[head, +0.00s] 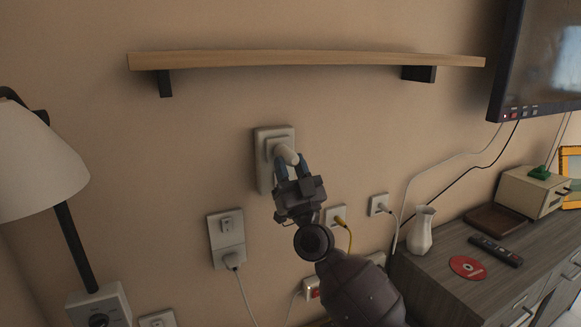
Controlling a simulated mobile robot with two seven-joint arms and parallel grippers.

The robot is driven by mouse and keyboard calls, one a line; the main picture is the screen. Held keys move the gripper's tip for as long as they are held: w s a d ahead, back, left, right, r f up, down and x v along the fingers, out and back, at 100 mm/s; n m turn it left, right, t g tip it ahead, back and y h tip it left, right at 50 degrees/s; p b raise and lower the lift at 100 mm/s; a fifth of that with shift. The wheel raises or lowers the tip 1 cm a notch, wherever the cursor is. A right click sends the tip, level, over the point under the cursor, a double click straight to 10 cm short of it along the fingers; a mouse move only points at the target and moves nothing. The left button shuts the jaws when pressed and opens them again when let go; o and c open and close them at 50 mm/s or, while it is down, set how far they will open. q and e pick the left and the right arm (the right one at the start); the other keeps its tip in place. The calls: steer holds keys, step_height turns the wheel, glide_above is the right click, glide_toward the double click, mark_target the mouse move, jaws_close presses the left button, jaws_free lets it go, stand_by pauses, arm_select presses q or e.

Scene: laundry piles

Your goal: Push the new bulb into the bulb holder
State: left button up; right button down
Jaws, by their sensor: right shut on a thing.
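The bulb holder (263,170) is a pale plate with a raised square part, fixed upright on the wall near the middle of the head view. A white bulb (287,154) is at the front of the raised part. My right gripper (291,163) is shut on the bulb from the lower right, its blue fingers on either side of it. The bulb's base is hidden, so I cannot tell how deep it sits in the holder. My left gripper is not in view.
A wooden shelf (300,59) is on the wall above. A lamp (40,160) stands at the left. Wall sockets (226,240) with plugged cables are below. At the right, a grey cabinet (440,290) holds a white vase (421,232), a remote (495,251) and a red disc (467,267).

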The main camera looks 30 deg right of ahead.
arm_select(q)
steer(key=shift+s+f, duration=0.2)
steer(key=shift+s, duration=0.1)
arm_select(e)
steer(key=shift+w, duration=0.2)
steer(key=shift+w, duration=0.15)
steer(key=c, duration=0.7)
jaws_free()
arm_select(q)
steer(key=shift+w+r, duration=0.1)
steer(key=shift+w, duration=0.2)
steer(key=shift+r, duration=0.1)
